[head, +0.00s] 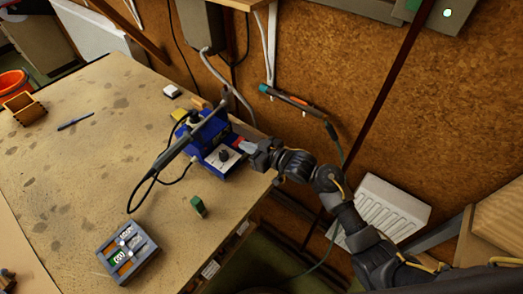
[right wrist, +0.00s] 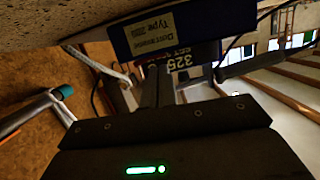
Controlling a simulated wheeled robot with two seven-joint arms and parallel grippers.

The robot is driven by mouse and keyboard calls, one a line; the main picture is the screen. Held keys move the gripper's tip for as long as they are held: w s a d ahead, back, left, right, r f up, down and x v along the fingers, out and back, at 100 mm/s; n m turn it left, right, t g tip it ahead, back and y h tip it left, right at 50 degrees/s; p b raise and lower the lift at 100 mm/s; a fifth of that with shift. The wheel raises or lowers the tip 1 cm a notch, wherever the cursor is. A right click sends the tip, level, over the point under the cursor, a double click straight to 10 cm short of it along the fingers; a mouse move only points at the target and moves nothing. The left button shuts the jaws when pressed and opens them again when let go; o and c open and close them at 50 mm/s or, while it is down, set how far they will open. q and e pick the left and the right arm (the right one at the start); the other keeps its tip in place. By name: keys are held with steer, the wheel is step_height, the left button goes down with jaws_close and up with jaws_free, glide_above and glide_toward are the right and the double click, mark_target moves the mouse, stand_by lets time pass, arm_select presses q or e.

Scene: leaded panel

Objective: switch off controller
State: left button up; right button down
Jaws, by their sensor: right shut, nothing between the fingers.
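The controller (head: 208,138) is a blue soldering station with a pale front panel and a dark knob, standing near the right edge of the workbench. In the right wrist view the controller (right wrist: 172,35) shows a label and the digits 325 just beyond my fingers. My right gripper (head: 243,147) is at the controller's front right corner, by its front panel. Its fingers (right wrist: 160,80) are shut with nothing between them. Whether they touch the panel cannot be told. The power switch cannot be made out. My left gripper is not in view.
A soldering iron (head: 176,148) with a black cable lies across the controller's left side. A small green block (head: 198,206) and a grey tray (head: 128,254) lie on the workbench (head: 75,175). A cork wall (head: 325,60) stands behind; the bench's left-middle is mostly clear.

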steer(key=b+v, duration=0.1)
steer(key=v, duration=0.6)
steer(key=shift+s+d+r, duration=0.1)
steer(key=shift+s+d, duration=0.1)
steer(key=shift+d, duration=0.1)
steer(key=shift+s+d+r, duration=0.2)
steer(key=shift+s+d, duration=0.15)
steer(key=shift+s, duration=0.05)
